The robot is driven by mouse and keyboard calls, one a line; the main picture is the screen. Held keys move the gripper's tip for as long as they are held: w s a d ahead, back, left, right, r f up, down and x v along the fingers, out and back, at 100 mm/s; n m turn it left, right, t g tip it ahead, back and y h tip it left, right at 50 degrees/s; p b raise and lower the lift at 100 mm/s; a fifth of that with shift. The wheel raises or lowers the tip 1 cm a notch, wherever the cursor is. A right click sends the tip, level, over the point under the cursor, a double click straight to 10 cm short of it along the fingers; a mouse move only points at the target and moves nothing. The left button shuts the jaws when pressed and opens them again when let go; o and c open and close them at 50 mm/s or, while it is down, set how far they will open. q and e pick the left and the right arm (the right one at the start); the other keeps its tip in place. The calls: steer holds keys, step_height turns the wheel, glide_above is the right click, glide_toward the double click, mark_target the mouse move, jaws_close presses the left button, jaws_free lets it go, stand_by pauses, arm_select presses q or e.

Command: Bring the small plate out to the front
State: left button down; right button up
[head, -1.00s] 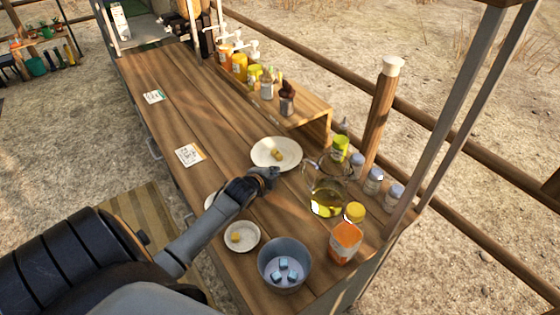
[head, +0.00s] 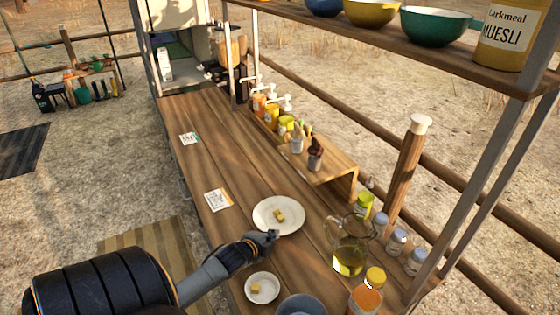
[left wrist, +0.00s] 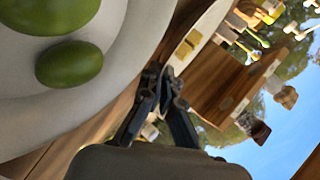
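My left gripper (head: 270,237) is low over the counter at the larger plate's near rim, beyond the small plate. In the left wrist view its fingertips (left wrist: 159,78) are drawn close together, with nothing visible between them. My right gripper is out of view.
A blue-grey bowl (head: 302,307) is cut off at the bottom edge. A glass jug (head: 350,258), an orange bottle (head: 366,299) and several jars stand to the right. A raised shelf (head: 325,172) holds bottles behind. The counter's far left has cards (head: 218,200) and free room.

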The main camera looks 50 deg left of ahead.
arm_select(q)
steer(key=s, duration=0.2)
steer(key=s+a+p, duration=0.1)
steer(key=s, duration=0.1)
steer(key=shift+s+a+p, duration=0.2)
steer(key=shift+s+p, duration=0.1)
steer(key=shift+s, duration=0.25)
steer(key=shift+s+a+p, duration=0.2)
steer(key=shift+s+p, duration=0.1)
steer(key=shift+s, duration=0.2)
steer(key=c, duration=1.4)
jaws_free()
steer(key=shift+c, duration=0.2)
steer(key=shift+d+f, duration=0.1)
steer(key=shift+f, duration=0.05)
steer(key=shift+s+f, duration=0.15)
steer(key=shift+s, duration=0.05)
steer(key=shift+s+d+r, duration=0.15)
steer(key=shift+s+r, duration=0.05)
steer(key=shift+s, duration=0.3)
steer(key=v, duration=0.7)
steer(key=r+v, duration=0.1)
steer(key=v, duration=0.2)
steer(key=shift+r, duration=0.2)
